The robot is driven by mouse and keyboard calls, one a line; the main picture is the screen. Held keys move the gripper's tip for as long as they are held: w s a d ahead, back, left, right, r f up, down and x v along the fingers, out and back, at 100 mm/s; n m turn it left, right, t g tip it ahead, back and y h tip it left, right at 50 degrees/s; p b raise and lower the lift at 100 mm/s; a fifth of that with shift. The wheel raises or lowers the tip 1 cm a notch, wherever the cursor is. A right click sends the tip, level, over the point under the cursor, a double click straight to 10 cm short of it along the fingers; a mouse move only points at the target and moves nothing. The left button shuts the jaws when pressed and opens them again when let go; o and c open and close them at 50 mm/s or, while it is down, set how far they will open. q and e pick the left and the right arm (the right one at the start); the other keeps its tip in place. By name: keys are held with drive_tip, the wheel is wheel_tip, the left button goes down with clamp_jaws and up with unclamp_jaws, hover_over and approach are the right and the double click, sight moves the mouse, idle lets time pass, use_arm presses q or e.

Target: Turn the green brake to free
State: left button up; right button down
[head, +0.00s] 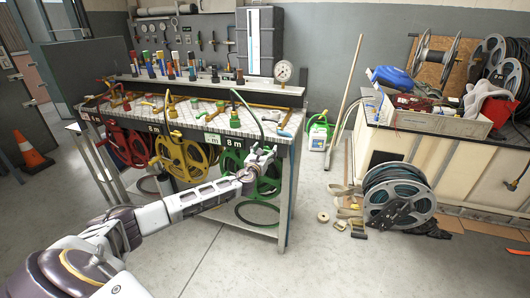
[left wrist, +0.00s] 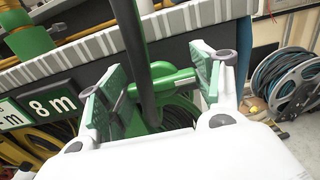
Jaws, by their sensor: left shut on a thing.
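The green reel (head: 268,187) hangs under the right end of the workbench, beside the 8 m sign (head: 235,142). My left gripper (head: 264,153) reaches to the front of this reel. In the left wrist view a green handle-like part, the green brake (left wrist: 170,80), lies between the fingers of my left gripper (left wrist: 160,82). The brake's setting cannot be read. My right gripper is not in view.
The yellow reel (head: 180,158) and red reel (head: 122,145) hang to the left under the workbench (head: 290,125). A hose reel (head: 398,195) stands on the floor at the right, near loose straps. An orange cone (head: 30,150) stands far left. Floor between bench and floor reel is mostly clear.

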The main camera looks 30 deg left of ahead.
use_arm(q)
drive_tip(key=shift+n, duration=1.1)
drive_tip(key=shift+a+f+n, duration=0.1)
drive_tip(key=shift+n, duration=0.7)
drive_tip(key=n, duration=0.3)
drive_tip(key=shift+n+b, duration=0.3)
drive_tip(key=shift+b, duration=0.1)
drive_tip(key=n, duration=1)
drive_tip(key=shift+a+f, duration=0.15)
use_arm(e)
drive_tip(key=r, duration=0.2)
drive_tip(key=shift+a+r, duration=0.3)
use_arm(q)
drive_tip(key=shift+n, duration=0.4)
